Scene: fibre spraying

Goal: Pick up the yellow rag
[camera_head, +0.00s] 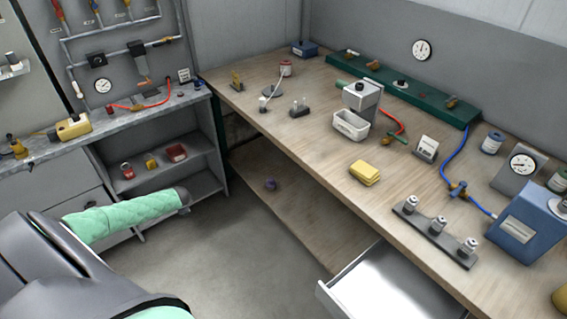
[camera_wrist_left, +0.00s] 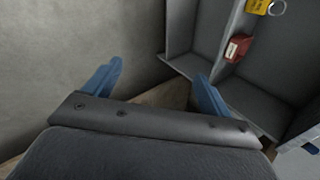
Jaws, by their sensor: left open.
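The yellow rag (camera_head: 364,172) lies folded on the wooden workbench (camera_head: 310,140), right of centre in the head view. It is not in the left wrist view. My left arm comes in from the left in a green quilted sleeve and ends over the floor, well left of the bench and apart from the rag. My left gripper (camera_wrist_left: 157,85) shows two blue fingers spread wide in the left wrist view, with nothing between them. My right gripper is in neither view.
A white tray (camera_head: 350,125) by a grey device stands behind the rag. A rack with several small bottles (camera_head: 435,228) stands to its right. An open metal drawer (camera_head: 375,290) juts out below the bench front. Shelves (camera_head: 150,165) stand at the left.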

